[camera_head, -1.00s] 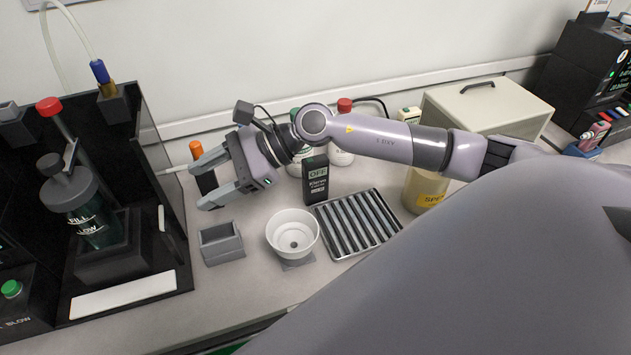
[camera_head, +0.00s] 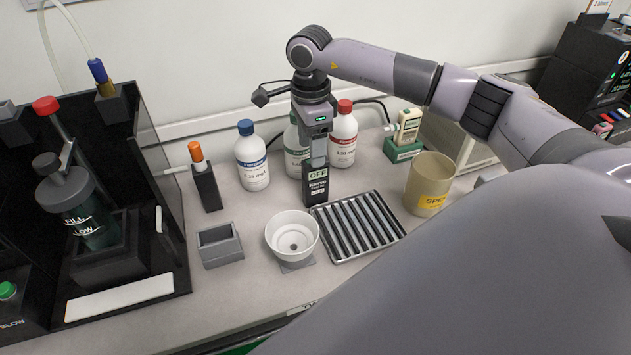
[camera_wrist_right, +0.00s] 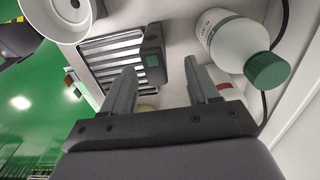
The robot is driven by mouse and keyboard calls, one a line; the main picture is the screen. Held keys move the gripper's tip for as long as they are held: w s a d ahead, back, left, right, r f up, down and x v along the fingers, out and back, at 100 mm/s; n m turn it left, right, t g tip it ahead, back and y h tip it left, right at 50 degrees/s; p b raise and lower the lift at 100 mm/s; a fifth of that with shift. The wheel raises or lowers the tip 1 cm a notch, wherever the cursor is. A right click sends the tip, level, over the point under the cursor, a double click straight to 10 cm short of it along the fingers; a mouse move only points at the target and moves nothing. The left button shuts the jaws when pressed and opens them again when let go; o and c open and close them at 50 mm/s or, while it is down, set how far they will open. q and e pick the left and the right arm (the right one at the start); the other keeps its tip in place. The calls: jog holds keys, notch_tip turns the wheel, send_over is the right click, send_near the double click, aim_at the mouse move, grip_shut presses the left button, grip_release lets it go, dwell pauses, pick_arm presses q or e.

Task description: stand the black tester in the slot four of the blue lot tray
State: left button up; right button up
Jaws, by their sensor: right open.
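The black tester (camera_head: 315,188) stands upright on the bench behind the ribbed metal rack, its display reading OFF. It also shows in the right wrist view (camera_wrist_right: 153,58), lying in line with the gap between the fingers. My right gripper (camera_head: 318,158) points down directly above the tester. In the right wrist view its two fingers (camera_wrist_right: 163,85) are apart, with no clear grip on the tester. I cannot make out a blue lot tray or its slot four; my right arm covers much of the right side. My left gripper is not in view.
Reagent bottles (camera_head: 252,160) stand close behind the tester. A white bowl (camera_head: 292,222) and ribbed rack (camera_head: 357,235) lie in front. A beige cup (camera_head: 424,190) and a green stand with a pale tester (camera_head: 404,150) are to the right. A small grey box (camera_head: 220,247) is left.

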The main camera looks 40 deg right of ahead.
aim_at(316, 182)
jog(key=f, duration=0.4)
jog(key=s+f+p, duration=0.1)
jog(key=f, duration=0.1)
jog(key=shift+d, duration=0.15)
jog(key=shift+r, duration=0.1)
grip_shut()
